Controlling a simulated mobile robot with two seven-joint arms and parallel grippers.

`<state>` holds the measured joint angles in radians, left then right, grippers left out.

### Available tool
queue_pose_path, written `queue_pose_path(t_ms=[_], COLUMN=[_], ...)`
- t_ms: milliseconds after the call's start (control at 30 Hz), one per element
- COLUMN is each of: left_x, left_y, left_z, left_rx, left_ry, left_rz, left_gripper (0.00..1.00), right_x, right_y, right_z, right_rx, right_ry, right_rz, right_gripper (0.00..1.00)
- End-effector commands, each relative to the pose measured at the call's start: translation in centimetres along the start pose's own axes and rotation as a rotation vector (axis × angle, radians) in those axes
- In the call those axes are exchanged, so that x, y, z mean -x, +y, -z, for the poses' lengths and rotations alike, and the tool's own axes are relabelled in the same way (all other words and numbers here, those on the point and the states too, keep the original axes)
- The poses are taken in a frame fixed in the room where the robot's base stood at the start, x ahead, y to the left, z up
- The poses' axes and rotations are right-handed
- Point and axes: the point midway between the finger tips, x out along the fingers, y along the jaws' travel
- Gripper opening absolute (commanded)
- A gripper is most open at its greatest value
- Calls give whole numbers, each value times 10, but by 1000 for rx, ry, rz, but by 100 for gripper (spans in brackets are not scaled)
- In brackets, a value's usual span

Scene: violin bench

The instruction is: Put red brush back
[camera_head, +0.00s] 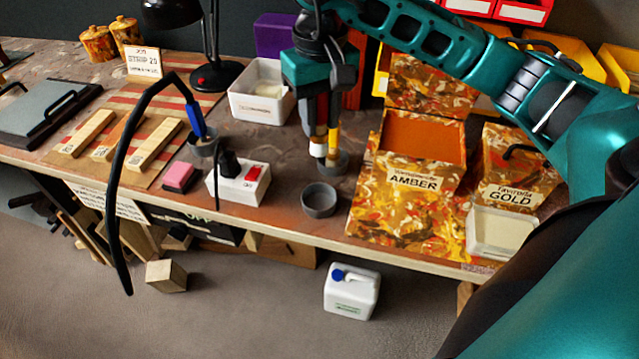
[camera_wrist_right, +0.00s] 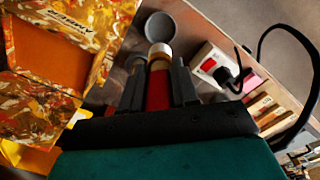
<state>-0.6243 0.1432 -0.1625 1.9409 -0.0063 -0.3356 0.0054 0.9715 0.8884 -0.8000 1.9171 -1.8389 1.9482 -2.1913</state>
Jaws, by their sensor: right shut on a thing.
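My right gripper (camera_head: 320,100) points down over the back middle of the bench. It is shut on the red brush, whose red handle (camera_wrist_right: 157,90) shows between the fingers in the right wrist view. The brush's pale lower end (camera_head: 318,149) hangs down beside a yellow-handled item (camera_head: 333,138). That item stands at a small grey cup (camera_head: 337,167); whether the red brush's tip is inside this cup I cannot tell. A second grey cup (camera_head: 319,201) stands empty near the front edge; it also shows in the right wrist view (camera_wrist_right: 160,27). My left gripper is not in view.
Left of the cups are a white switch box (camera_head: 240,187) and a blue-handled tool (camera_head: 196,120) with a long looping black cable. The open AMBER box (camera_head: 400,205) stands to the right. A white bin (camera_head: 262,105) is behind.

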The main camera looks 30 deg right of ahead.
Motion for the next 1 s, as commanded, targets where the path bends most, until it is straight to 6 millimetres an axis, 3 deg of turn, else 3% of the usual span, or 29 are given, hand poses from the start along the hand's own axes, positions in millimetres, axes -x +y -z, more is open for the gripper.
queue_pose_path(t_ms=[100,333,633,833,1000], left_x=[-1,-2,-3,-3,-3], left_y=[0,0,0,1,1], left_z=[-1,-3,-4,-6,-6], left_rx=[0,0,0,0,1], left_ry=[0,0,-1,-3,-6], left_rz=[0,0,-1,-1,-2], left_gripper=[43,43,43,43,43], right_x=[-35,-88,-113,-143,-148], right_y=[0,0,-1,-1,0], right_z=[-1,-1,0,0,0], right_rx=[1,-1,0,0,1], right_ry=[-6,-3,-1,-1,2], right_rz=[-1,2,3,3,3], right_gripper=[0,0,0,0,0])
